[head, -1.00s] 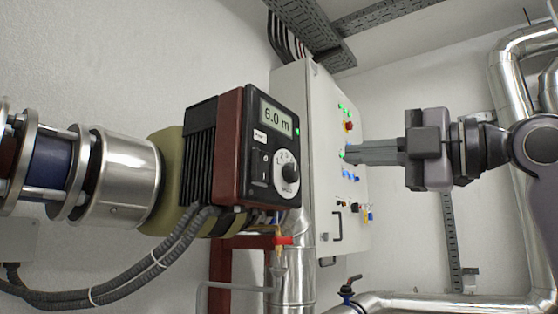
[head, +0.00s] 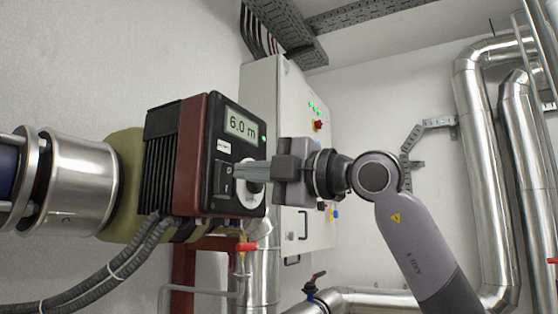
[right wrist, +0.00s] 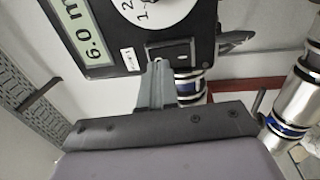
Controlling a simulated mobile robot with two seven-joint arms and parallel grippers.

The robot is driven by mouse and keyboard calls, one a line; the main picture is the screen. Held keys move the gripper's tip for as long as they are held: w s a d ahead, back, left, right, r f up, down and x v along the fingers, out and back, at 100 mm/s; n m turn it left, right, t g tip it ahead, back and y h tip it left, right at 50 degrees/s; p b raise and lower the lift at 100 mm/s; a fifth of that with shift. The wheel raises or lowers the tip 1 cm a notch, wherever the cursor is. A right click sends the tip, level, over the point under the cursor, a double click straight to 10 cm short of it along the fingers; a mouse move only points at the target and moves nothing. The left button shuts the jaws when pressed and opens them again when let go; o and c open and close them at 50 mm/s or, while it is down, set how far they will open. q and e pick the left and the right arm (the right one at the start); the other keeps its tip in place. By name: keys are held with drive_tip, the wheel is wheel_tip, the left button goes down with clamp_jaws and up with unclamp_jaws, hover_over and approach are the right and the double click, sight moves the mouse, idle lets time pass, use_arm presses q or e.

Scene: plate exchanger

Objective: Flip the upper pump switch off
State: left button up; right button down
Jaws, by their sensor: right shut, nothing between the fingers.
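The pump control head (head: 192,150) has a dark red and black housing and a lit display (head: 240,124) reading 6.0 m. Its black rocker switch (head: 222,180) sits on the front face below the display, and also shows in the right wrist view (right wrist: 172,47). My right gripper (head: 236,171) is shut and empty, its fingertips at the switch's edge. In the right wrist view the fingertips (right wrist: 158,66) overlap the switch's border; I cannot tell whether they touch. The gripper partly hides the white dial (head: 246,196). My left gripper is not in view.
A white control cabinet (head: 262,80) with coloured lamps stands behind the pump. A red-handled valve (head: 246,247) is below the control head. Grey cables (head: 130,258) hang at the lower left. Shiny insulated pipes (head: 478,150) run along the right wall.

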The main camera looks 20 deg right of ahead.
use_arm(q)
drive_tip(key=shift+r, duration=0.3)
use_arm(e)
drive_tip(key=shift+w+a, duration=0.35)
drive_tip(key=shift+w, duration=0.2)
drive_tip(key=shift+a+r, duration=0.15)
drive_tip(key=shift+r, duration=0.05)
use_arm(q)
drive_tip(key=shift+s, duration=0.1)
use_arm(e)
drive_tip(key=shift+w, duration=0.1)
